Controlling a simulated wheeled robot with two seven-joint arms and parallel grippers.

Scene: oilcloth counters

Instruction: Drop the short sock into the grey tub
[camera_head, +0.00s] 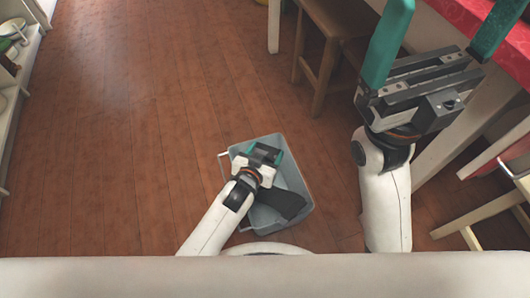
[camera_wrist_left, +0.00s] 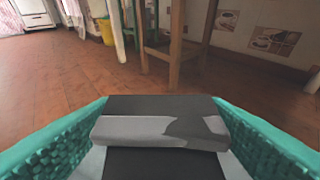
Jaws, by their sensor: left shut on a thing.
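The grey tub (camera_head: 296,174) stands on the wooden floor at the lower middle of the head view, with a pale handle at its side. My left gripper (camera_head: 264,154) is over the tub, shut on the short sock. The dark grey sock (camera_head: 281,203) shows beside my wrist, against the inside of the tub; I cannot tell whether it touches the bottom. In the left wrist view the sock (camera_wrist_left: 160,130), with a lighter grey patch, lies between the teal fingers. My right gripper (camera_head: 447,28) is open and empty at the upper right, its fingers wide apart.
A table with a red cloth (camera_head: 452,12) is at the right, close to my right gripper. A wooden stool (camera_head: 325,50) stands at the top, and another wooden seat is at the lower right. White shelves (camera_head: 22,65) line the left edge. The floor left of the tub is clear.

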